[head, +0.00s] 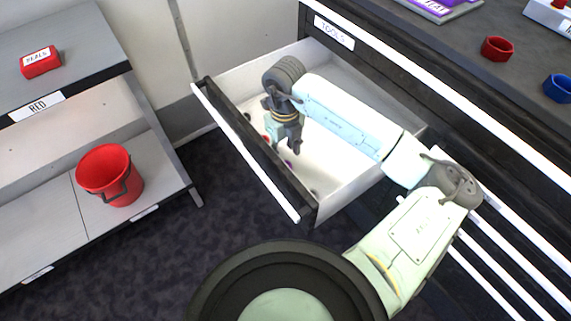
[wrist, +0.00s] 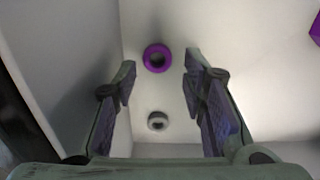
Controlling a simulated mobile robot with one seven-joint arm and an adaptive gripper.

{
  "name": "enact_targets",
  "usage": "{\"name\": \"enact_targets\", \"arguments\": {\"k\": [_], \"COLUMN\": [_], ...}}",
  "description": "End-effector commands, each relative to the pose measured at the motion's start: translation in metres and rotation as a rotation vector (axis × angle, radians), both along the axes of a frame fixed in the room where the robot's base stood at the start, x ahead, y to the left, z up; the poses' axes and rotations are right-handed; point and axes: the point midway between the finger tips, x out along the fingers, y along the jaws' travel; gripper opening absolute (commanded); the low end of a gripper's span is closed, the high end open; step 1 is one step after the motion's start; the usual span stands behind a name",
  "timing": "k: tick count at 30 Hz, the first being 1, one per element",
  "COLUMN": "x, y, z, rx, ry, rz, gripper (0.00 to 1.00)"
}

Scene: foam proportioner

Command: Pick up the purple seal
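The purple seal (wrist: 157,57) is a small ring lying on the white floor of the open drawer, in the wrist view between and just beyond my fingertips. A small purple spot, likely the same seal, shows in the head view (head: 289,163) just below my gripper. My gripper (wrist: 160,78) is open and empty, pointing down into the drawer; it also shows in the head view (head: 285,146). The fingers do not touch the seal. Part of another purple thing (wrist: 315,29) shows at the right edge.
The drawer (head: 260,165) has a dark front and white walls close around my gripper. A red bucket (head: 108,175) stands on a shelf at left, under a red box (head: 41,62). Red (head: 497,48) and blue (head: 558,88) rings sit on the cabinet top.

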Motion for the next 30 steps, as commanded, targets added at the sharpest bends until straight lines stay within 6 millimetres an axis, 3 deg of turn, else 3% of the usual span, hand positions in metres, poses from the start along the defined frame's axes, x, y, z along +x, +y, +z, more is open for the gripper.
{"name": "enact_targets", "arguments": {"k": [12,19,30], "x": [-0.004,-0.003,-0.003], "y": [0.001,0.001,0.001], "z": [-0.049,-0.051,-0.050], "rx": [0.002,0.001,0.001], "ry": [0.001,0.001,0.001], "rz": [-0.002,-0.001,-0.001], "gripper": [0.38,0.38,0.17]}}
